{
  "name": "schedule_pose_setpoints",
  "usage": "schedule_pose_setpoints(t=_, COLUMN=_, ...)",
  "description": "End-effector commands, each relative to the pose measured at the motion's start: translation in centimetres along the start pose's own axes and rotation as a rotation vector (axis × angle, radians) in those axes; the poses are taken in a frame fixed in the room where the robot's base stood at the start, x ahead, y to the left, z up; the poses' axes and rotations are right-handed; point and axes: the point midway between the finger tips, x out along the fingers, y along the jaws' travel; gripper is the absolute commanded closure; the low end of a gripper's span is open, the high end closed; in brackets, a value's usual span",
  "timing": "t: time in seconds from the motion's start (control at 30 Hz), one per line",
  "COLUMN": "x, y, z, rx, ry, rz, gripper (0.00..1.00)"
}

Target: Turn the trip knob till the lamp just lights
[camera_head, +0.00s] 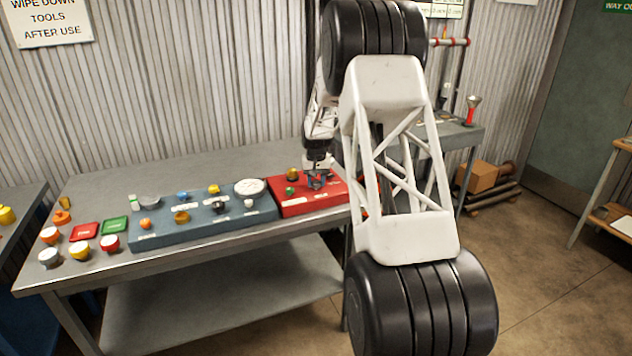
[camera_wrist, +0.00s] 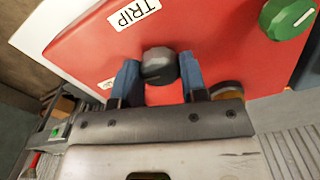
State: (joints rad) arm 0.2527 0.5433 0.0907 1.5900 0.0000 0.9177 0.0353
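The trip knob (camera_wrist: 158,66) is a small dark grey knob on a red panel (camera_wrist: 90,48), beside a white TRIP label (camera_wrist: 133,13). My gripper (camera_wrist: 159,76) has one blue finger on each side of the knob, with no clear gap at either side. In the head view my gripper (camera_head: 316,183) is down at the red panel (camera_head: 305,208) and hides the knob. A dull amber dome, apparently the lamp (camera_head: 292,173), stands at the panel's back and shows no clear glow. In the wrist view my gripper partly covers a brownish round part (camera_wrist: 228,87).
A green knob (camera_head: 290,190) stands close to my gripper on the red panel. A blue panel (camera_head: 160,240) with several knobs and a white dial (camera_head: 250,188) adjoins it on the left. Loose coloured buttons lie at the bench's left end. The back of the bench (camera_head: 215,163) is clear.

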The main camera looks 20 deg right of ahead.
Motion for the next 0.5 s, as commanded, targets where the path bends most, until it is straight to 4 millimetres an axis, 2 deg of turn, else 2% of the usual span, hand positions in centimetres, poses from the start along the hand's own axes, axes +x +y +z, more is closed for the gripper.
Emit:
schedule_pose_setpoints(t=0.03, x=-0.01, y=0.00, z=0.00, rx=0.000, ry=0.000, rz=0.000, gripper=0.70)
schedule_pose_setpoints(t=0.13, x=-0.01, y=0.00, z=0.00, rx=0.000, ry=0.000, rz=0.000, gripper=0.84)
schedule_pose_setpoints(t=0.5, x=-0.06, y=0.00, z=-0.04, rx=0.054, ry=0.001, rz=0.000, gripper=0.84)
